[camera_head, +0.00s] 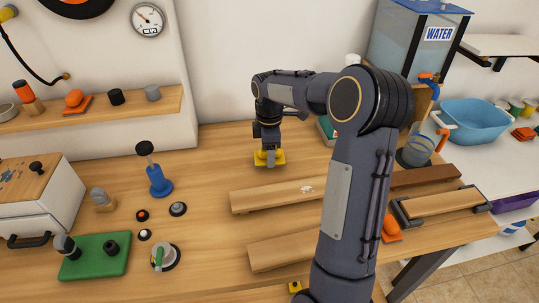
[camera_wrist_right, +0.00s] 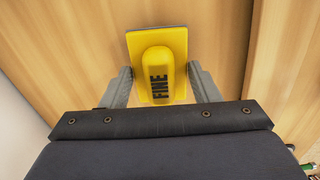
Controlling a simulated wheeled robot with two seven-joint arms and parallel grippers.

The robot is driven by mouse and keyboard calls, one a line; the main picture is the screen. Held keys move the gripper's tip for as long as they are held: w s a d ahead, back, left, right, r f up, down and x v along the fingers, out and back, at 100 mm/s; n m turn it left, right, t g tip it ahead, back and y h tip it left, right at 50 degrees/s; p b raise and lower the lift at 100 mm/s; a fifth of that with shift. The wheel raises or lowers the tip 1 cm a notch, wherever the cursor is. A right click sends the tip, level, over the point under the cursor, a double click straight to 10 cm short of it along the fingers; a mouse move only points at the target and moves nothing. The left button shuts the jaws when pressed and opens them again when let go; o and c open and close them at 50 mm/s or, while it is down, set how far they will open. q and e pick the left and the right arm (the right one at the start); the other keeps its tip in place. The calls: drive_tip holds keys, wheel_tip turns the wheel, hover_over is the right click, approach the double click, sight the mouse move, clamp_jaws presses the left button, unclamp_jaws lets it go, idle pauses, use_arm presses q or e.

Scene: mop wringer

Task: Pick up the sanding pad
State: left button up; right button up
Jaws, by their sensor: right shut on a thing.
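The sanding pad is a yellow block with a raised rounded grip marked "FINE" (camera_wrist_right: 157,60). In the head view the yellow pad (camera_head: 278,160) lies at the back of the wooden bench, near the wall. My right gripper (camera_head: 269,156) is over it, pointing down. In the right wrist view the fingers of my right gripper (camera_wrist_right: 158,84) are on either side of the pad's grip, and it is shut on the pad. Whether the pad is lifted off the wood cannot be told. My left gripper is not in view.
Wooden boards (camera_head: 283,195) lie in front of the pad. A blue-based tool (camera_head: 160,181), several knobs and a green block (camera_head: 95,257) stand to the left. A water tank (camera_head: 405,45) and a blue basin (camera_head: 476,122) are at the right. Bare bench lies left of the pad.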

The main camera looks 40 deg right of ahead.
drive_tip(key=a+r, duration=0.1)
drive_tip(key=r, duration=0.1)
drive_tip(key=a+r, duration=0.3)
drive_tip(key=r, duration=0.1)
drive_tip(key=shift+a+r, duration=0.35)
drive_tip(key=shift+r, duration=0.05)
drive_tip(key=a+r, duration=0.4)
drive_tip(key=a, duration=0.5)
drive_tip(key=shift+s+a+r+b, duration=0.15)
drive_tip(key=shift+a+r+b, duration=0.05)
drive_tip(key=shift+b, duration=0.15)
drive_tip(key=o, duration=0.4)
drive_tip(key=c, duration=0.5)
drive_tip(key=shift+o, duration=0.2)
drive_tip(key=shift+s, duration=0.1)
